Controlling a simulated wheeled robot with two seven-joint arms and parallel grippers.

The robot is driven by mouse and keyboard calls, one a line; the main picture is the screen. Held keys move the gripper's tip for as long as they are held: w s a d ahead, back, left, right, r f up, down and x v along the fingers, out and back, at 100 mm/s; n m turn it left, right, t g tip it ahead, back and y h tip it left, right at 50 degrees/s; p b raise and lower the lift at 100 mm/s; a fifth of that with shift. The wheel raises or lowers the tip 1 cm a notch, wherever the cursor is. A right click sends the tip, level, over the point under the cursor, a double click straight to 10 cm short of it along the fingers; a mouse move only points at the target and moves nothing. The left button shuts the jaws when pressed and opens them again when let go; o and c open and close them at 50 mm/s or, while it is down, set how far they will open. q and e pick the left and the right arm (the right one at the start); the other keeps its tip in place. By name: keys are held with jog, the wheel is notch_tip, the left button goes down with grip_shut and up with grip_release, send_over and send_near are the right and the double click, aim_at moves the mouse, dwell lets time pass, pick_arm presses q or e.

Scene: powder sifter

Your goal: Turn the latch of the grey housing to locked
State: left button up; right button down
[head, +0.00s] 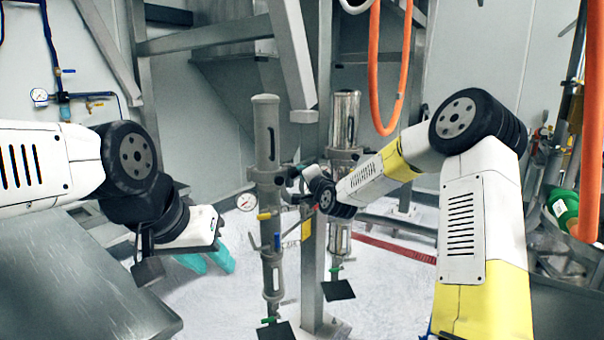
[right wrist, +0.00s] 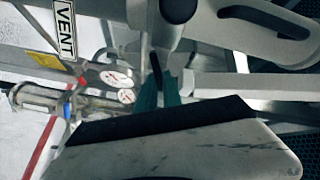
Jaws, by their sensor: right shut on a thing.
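The grey housing (head: 266,140) is the upright grey cylinder at the centre of the head view, with pipework and valves below it. My right arm reaches its side from the right, and the fingers are hidden there behind the wrist. In the right wrist view my right gripper (right wrist: 159,92) has teal fingers close together at a thin dark lever (right wrist: 157,66), apparently the latch; they are shut on it. Its locked or unlocked position cannot be read. My left gripper (head: 207,262) hangs at the left, its teal fingers apart and empty, well clear of the housing.
A shiny metal cylinder (head: 344,120) stands behind a steel post, right of the housing. A round gauge (head: 246,202) sits beside the housing. A steel table (head: 70,285) fills the lower left. An orange hose (head: 373,70) hangs above. White floor lies between the table and the housing.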

jog(key=m, duration=0.4)
jog(key=shift+d+f+m, duration=0.1)
jog(key=shift+f+m, duration=0.3)
dwell(0.4)
jog(key=c, duration=1.5)
grip_release()
jog(key=shift+r, duration=0.1)
